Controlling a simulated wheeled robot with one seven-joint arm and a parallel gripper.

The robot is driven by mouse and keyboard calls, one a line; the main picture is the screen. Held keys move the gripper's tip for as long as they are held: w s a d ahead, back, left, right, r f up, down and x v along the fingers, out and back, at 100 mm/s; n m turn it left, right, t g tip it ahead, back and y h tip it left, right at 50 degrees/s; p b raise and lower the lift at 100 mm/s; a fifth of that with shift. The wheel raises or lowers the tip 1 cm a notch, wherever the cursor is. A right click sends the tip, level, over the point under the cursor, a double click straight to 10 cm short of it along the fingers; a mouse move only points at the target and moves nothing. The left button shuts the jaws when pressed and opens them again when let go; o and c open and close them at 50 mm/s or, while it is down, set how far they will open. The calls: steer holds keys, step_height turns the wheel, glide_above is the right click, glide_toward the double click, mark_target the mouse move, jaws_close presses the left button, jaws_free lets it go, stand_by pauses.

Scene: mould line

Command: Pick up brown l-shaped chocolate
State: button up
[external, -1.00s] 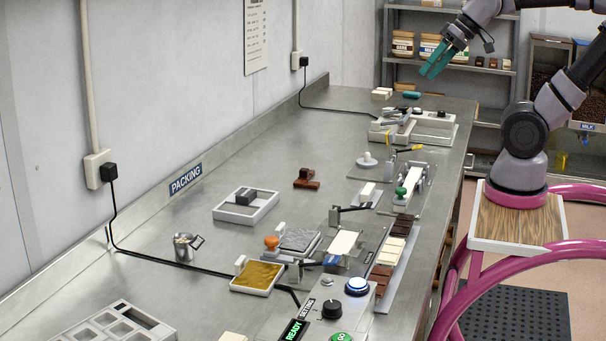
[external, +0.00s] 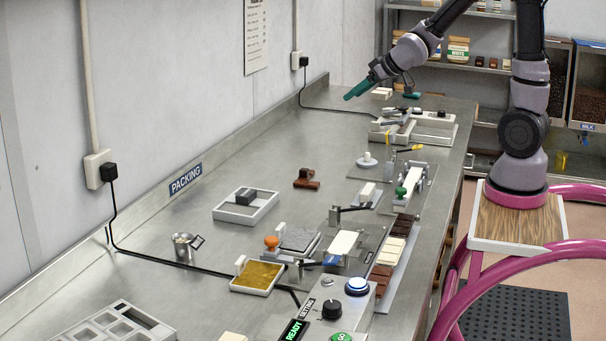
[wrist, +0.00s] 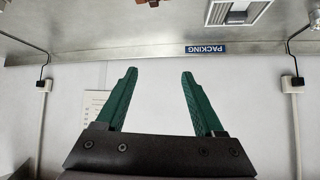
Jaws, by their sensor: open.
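The brown L-shaped chocolate (external: 306,180) lies on the steel bench, right of the PACKING sign and behind the grey tray. In the wrist view a brown piece (wrist: 148,3), likely the same one, is cut off by the top edge. My gripper (external: 348,97) has green fingers and hangs in the air above the far part of the bench, beyond the chocolate and well above it. In the wrist view my gripper (wrist: 158,75) is open, with nothing between its fingers.
A grey tray (external: 264,212) with a dark block stands in front of the chocolate. A metal cup (external: 184,247) stands front left. Stamps, moulds and a strip of chocolate bars (external: 393,250) line the right side. The bench around the chocolate is clear.

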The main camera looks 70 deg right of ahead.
steer(key=w+d+f+n+t, duration=0.1)
steer(key=w+d+f, duration=0.15)
steer(key=f, duration=0.35)
steer(key=w+d+f+n+t, duration=0.1)
steer(key=w+d+f, duration=0.1)
steer(key=w+f, duration=0.35)
steer(key=n+t+y, duration=0.1)
steer(key=t+y, duration=0.1)
glide_toward(307, 169)
steer(key=shift+w+a+f, duration=0.25)
steer(key=shift+w+f, duration=0.05)
steer(key=shift+w, duration=0.25)
steer(key=shift+w+a+f, duration=0.2)
steer(key=shift+w+f, duration=0.1)
steer(key=shift+w, duration=0.3)
steer(key=shift+d+x, duration=0.2)
steer(key=shift+x, duration=1.35)
steer(key=shift+d+x, duration=0.15)
steer(key=shift+x, duration=1.35)
jaws_close()
